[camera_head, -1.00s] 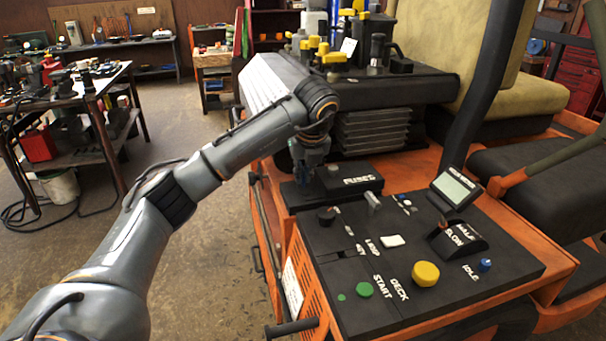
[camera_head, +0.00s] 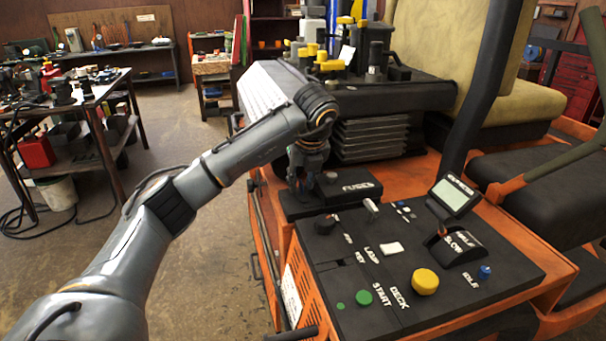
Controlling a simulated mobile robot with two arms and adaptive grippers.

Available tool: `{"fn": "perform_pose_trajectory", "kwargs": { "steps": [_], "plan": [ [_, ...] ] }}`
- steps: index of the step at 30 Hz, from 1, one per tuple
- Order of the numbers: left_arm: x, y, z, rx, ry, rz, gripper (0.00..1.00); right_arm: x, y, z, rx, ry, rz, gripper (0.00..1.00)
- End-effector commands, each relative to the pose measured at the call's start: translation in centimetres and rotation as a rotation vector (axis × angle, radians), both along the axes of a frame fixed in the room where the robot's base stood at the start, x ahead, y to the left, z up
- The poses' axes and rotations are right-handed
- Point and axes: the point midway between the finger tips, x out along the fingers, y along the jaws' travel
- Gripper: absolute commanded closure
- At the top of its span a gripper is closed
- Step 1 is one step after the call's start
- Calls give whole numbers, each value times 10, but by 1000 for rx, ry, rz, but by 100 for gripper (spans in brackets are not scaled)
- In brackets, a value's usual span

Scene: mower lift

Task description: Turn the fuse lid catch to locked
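The black fuse box (camera_head: 352,190) sits at the back left of the mower's control panel, with FUSES in white letters on its raised lid. A small round greyish knob (camera_head: 331,174) shows on the lid's left part; it may be the catch, but its locked or unlocked setting is too small to read. My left gripper (camera_head: 302,188) points down at the left end of the fuse box, just left of the knob. Its fingers are dark and small against the black box, so their opening and any contact are unclear. My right gripper is not in view.
The ribbed engine block (camera_head: 370,137) rises behind the box. A workbench (camera_head: 65,105) stands far left.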

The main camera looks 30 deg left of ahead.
Motion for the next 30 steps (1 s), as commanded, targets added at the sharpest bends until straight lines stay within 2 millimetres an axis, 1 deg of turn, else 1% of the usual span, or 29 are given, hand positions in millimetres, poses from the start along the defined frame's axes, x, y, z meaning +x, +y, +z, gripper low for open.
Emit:
{"fn": "perform_pose_trajectory", "kwargs": {
  "steps": [5,12,18,24,30],
  "plan": [
    [-4,-7,20,-1,-5,-3,71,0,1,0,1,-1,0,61],
    [-15,-19,65,2,-8,-1,71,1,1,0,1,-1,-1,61],
    [-23,-28,92,1,-6,-1,71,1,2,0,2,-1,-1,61],
    [-27,-34,107,0,-4,0,71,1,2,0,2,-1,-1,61],
    [-29,-35,110,0,-2,1,71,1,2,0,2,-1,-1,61]
  ]
}}
